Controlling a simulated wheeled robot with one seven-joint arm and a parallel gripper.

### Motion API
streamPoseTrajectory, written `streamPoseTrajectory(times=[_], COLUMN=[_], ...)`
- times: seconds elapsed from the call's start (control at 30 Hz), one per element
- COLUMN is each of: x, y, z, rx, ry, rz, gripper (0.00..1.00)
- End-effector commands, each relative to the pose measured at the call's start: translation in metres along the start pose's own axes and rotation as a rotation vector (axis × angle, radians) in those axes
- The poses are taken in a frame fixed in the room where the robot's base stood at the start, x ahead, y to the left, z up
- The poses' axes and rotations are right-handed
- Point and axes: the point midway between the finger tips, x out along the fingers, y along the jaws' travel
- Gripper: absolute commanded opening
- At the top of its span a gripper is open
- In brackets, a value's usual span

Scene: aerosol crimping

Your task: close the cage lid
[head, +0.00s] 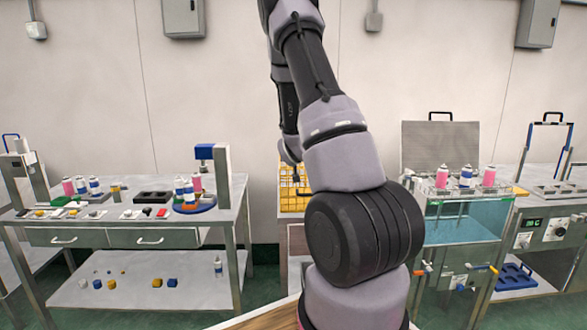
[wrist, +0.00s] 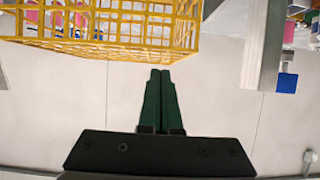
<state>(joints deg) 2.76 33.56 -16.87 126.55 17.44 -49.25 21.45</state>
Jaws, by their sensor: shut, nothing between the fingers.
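A grey mesh lid (head: 441,146) with a black handle stands upright, open, behind a glass-fronted water tank (head: 463,222). Pink and blue cans (head: 466,176) stand in a row at the tank's top. Farther right, a clear framed panel (head: 546,151) with a handle also stands raised over another station. I cannot tell for certain which is the cage lid. My gripper (wrist: 160,77) is shut and empty in the wrist view, its fingertips close to a yellow wire crate (wrist: 120,48).
The yellow crate also shows in the head view (head: 290,199), partly behind my arm. A left table (head: 115,232) holds cans, small parts and a blue-topped press (head: 206,152). Valves (head: 424,268) stick out at the tank's front.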

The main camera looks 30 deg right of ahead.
Motion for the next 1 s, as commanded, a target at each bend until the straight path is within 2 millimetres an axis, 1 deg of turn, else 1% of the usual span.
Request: streamPoseTrajectory(times=[0.03, 0.07, 0.1, 0.3, 0.4, 0.5, 0.6, 0.73, 0.83, 0.93, 1.0], x=[0.001, 0.0, -0.005, -0.023, -0.031, -0.036, -0.04, -0.041, -0.042, -0.048, -0.057], y=[0.0, 0.001, 0.001, 0.002, 0.002, 0.002, 0.002, 0.003, 0.002, -0.002, -0.007], z=[-0.017, -0.011, 0.001, 0.037, 0.052, 0.063, 0.069, 0.071, 0.07, 0.06, 0.046], rx=[0.002, 0.001, 0.0, 0.001, 0.001, 0.003, 0.003, 0.004, 0.007, 0.027, 0.058], ry=[0.019, 0.014, 0.01, 0.015, 0.017, 0.02, 0.023, 0.024, 0.024, 0.015, -0.002], rz=[0.0, 0.002, 0.002, 0.004, 0.005, 0.005, 0.005, 0.006, 0.006, 0.002, -0.004], gripper=[0.0, 0.0, 0.0, 0.0, 0.0, 0.0, 0.0, 0.0, 0.0, 0.0, 0.0])
